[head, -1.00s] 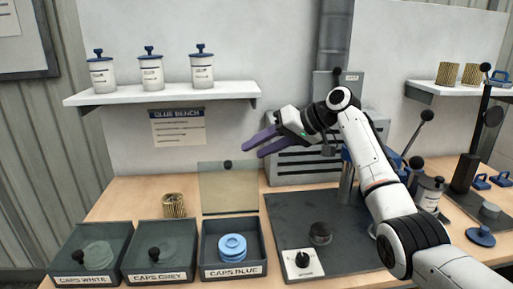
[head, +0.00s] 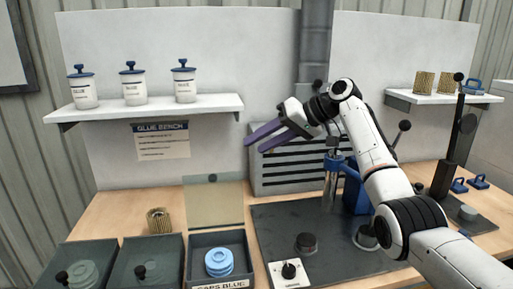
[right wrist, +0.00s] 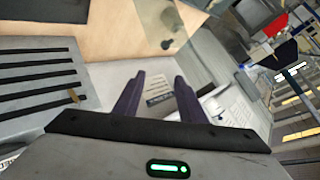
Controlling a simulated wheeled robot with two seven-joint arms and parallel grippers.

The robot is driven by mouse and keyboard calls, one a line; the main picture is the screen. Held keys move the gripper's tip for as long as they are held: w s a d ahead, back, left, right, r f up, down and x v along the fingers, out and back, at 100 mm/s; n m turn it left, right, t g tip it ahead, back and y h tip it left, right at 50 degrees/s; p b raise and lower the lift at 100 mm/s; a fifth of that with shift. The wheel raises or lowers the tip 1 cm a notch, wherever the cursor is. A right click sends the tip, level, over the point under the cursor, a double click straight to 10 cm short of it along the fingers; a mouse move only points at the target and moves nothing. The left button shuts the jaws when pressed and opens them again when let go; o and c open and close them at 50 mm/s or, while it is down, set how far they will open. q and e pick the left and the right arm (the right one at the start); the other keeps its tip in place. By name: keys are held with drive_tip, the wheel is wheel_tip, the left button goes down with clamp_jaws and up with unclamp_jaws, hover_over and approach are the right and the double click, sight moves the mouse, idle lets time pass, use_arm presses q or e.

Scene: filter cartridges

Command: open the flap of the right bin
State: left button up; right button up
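The right bin (head: 236,284), labelled CAPS BLUE, stands at the front of the bench in the head view. Its clear flap (head: 214,205) is raised upright at the back, with a dark knob (head: 212,178) on its top edge. A stack of blue caps (head: 219,262) lies uncovered inside. My right gripper (head: 254,146) is in the air, above and to the right of the flap, apart from it. In the right wrist view its two purple fingers (right wrist: 160,76) are spread with nothing between them. The flap's knob (right wrist: 167,43) shows beyond them. My left gripper is out of view.
Two bins with lowered flaps, left (head: 80,262) and middle (head: 147,260), stand beside it. A pleated filter (head: 158,220) stands behind them. A dark mat (head: 325,235) with a press lies to the right. A shelf (head: 150,108) holding white canisters (head: 132,85) is above.

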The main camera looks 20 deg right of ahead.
drive_tip(key=shift+s+d+r, duration=0.1)
drive_tip(key=shift+d+r, duration=1.1)
drive_tip(key=shift+f, duration=0.1)
